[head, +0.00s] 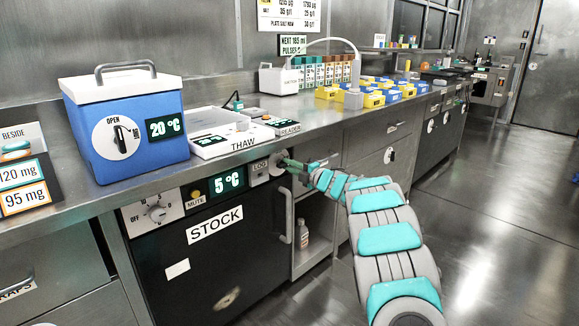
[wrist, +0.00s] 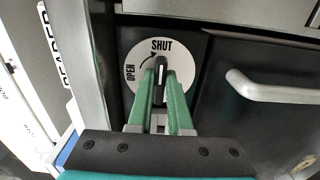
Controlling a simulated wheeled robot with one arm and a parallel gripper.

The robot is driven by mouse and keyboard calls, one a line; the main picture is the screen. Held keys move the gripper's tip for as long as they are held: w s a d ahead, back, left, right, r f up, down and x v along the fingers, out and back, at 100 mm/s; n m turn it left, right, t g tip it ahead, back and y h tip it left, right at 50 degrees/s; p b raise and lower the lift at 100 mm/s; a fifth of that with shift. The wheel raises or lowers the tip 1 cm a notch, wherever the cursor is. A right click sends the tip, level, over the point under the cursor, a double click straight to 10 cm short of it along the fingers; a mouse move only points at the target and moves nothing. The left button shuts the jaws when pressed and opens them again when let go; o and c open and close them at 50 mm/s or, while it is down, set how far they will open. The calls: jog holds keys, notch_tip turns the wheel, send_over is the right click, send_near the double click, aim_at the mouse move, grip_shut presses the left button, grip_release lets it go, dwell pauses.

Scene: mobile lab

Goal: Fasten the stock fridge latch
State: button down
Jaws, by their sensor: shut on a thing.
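The stock fridge (head: 215,260) is the black unit under the counter, with a STOCK label and a 5 °C display. Its latch is a black knob (wrist: 161,72) with a white line, on a round white dial (wrist: 190,62) marked OPEN and SHUT. The dial also shows in the head view (head: 276,166), partly behind my gripper. In the wrist view the knob stands upright, its line toward SHUT. My gripper (head: 290,164) has its green fingers on either side of the knob, shut on it, as the wrist view (wrist: 162,82) shows.
A vertical door handle (head: 290,216) is just below the latch, beside an open shelf with a bottle (head: 302,233). The counter above holds a blue cooler box (head: 95,150) with its own dial, and a thaw plate (head: 215,130). The floor at right is clear.

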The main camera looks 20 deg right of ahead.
jog(key=c, duration=0.8)
grip_release()
jog(key=shift+c, duration=0.2)
jog(key=shift+d, duration=0.1)
jog(key=b+v, duration=0.1)
jog(key=v, duration=0.6)
jog(key=shift+s, duration=0.4)
jog(key=shift+d, duration=0.1)
